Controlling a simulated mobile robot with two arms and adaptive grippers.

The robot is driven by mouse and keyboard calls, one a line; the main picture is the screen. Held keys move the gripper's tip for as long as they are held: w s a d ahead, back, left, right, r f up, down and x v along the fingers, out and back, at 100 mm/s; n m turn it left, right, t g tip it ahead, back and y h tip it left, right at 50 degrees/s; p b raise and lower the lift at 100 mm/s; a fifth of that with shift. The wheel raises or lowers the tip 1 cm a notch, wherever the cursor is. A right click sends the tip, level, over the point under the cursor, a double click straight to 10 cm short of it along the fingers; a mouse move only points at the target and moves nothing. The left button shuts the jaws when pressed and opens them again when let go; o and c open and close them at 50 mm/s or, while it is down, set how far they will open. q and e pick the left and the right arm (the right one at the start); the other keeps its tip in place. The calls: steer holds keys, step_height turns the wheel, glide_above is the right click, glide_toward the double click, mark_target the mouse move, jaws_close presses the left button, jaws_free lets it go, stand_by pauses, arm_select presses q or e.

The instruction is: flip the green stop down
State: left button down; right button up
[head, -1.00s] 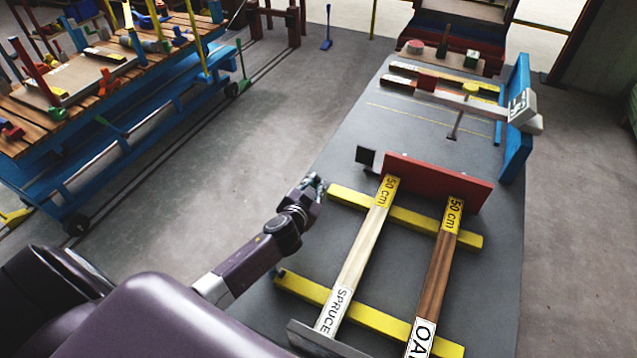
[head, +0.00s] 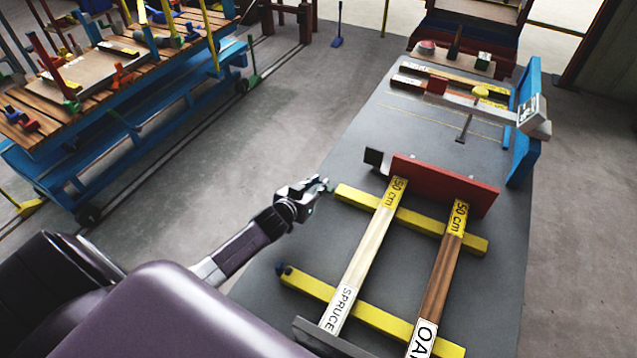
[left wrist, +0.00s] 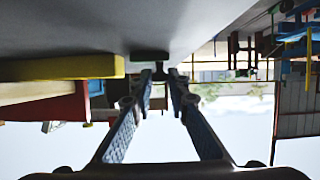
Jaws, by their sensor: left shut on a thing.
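The green stop (head: 330,186) shows as a small green bit at the table's left edge, beside the left end of the far yellow bar (head: 410,217). My left gripper (head: 323,188) is at it and mostly covers it. In the left wrist view the stop is a dark green piece (left wrist: 150,56) under the grey table surface, at the tips of my left gripper (left wrist: 159,76). The fingers are closed in on it with a narrow gap between them. Its exact tilt is hard to tell. My right gripper is not in view.
Planks marked SPRUCE (head: 358,262) and OAK (head: 437,285) lie across two yellow bars against a red board (head: 443,184). A dark block (head: 376,160) stands at the board's left end. A blue cart (head: 110,148) stands left; the floor between is clear.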

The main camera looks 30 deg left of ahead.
arm_select(q)
steer(key=c, duration=2.2)
jaws_free()
steer(key=shift+o, duration=0.2)
steer(key=v, duration=1.2)
steer(key=shift+a, duration=0.1)
steer(key=shift+s+f, duration=0.1)
